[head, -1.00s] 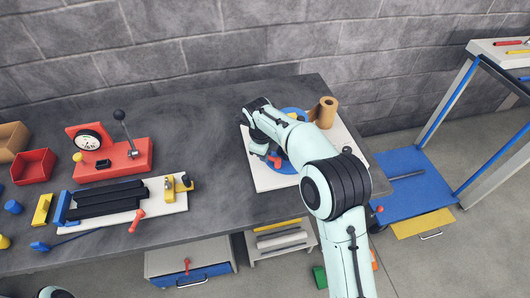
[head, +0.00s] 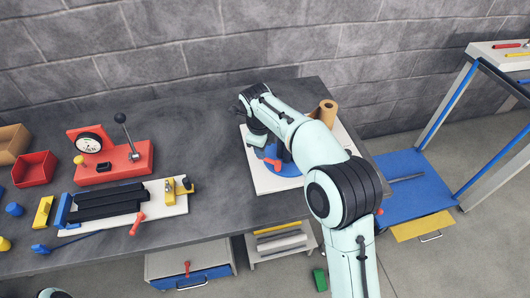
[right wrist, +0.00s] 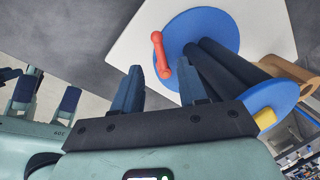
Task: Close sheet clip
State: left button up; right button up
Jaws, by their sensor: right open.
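A blue disc (head: 266,153) with a short red lever (head: 273,163) on it lies on a white board at the right end of the bench. In the right wrist view the red lever (right wrist: 161,55) stands over the blue disc (right wrist: 175,28), beside dark bars (right wrist: 222,70). I cannot tell which part is the sheet clip. Part of another gripper, seemingly my left (right wrist: 46,94), shows at the left edge.
A brown roll (head: 328,112) stands at the back of the white board (head: 268,183). A red gauge stand (head: 120,160) and a fixture with black bars (head: 108,203) stand on the left. The bench middle is clear. A blue-decked cart (head: 410,190) is at the right.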

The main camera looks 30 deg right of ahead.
notch_tip(320, 180, up, 7)
jog(key=a, duration=0.1)
jog(key=shift+s+p, duration=0.4)
jog(key=shift+s, duration=0.05)
dwell(0.5)
